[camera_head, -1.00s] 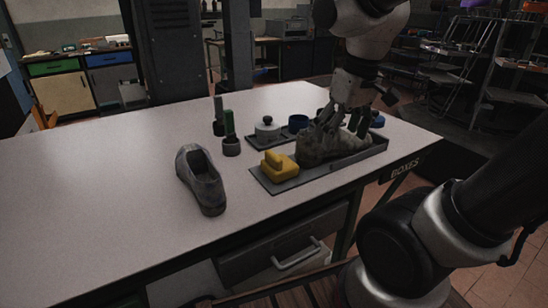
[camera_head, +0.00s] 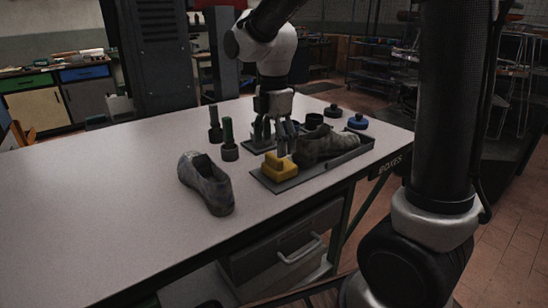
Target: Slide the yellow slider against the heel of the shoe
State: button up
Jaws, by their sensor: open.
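The yellow slider (camera_head: 280,168) sits at the left end of a dark tray-like base (camera_head: 265,184). A grey-brown shoe (camera_head: 326,146) lies on the same base, just right of the slider; a small gap seems to show between them, but I cannot tell its width. My gripper (camera_head: 275,141) points down just behind the slider, with its fingers open and apart. Its fingertips partly overlap the view of the slider's rear, and I cannot tell whether they touch it.
A second grey shoe (camera_head: 207,184) stands on the table at left. Dark green-handled tools (camera_head: 229,140) stand behind it. Round dark and blue pieces (camera_head: 357,121) lie behind the base. The table's front left (camera_head: 110,200) is clear.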

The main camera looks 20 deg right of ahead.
aim_at(274, 156)
jog(key=shift+f, duration=2.3)
jog(key=c, duration=1.4)
jog(key=d, duration=0.2)
jog(key=w+d, duration=0.1)
jog(key=d, duration=0.1)
jog(key=shift+w+d, duration=0.15)
jog(key=shift+w, duration=0.05)
jog(key=shift+c, duration=0.2)
jog(key=o, duration=1.4)
jog(key=shift+o, duration=0.2)
notch_tip(274, 156, up, 12)
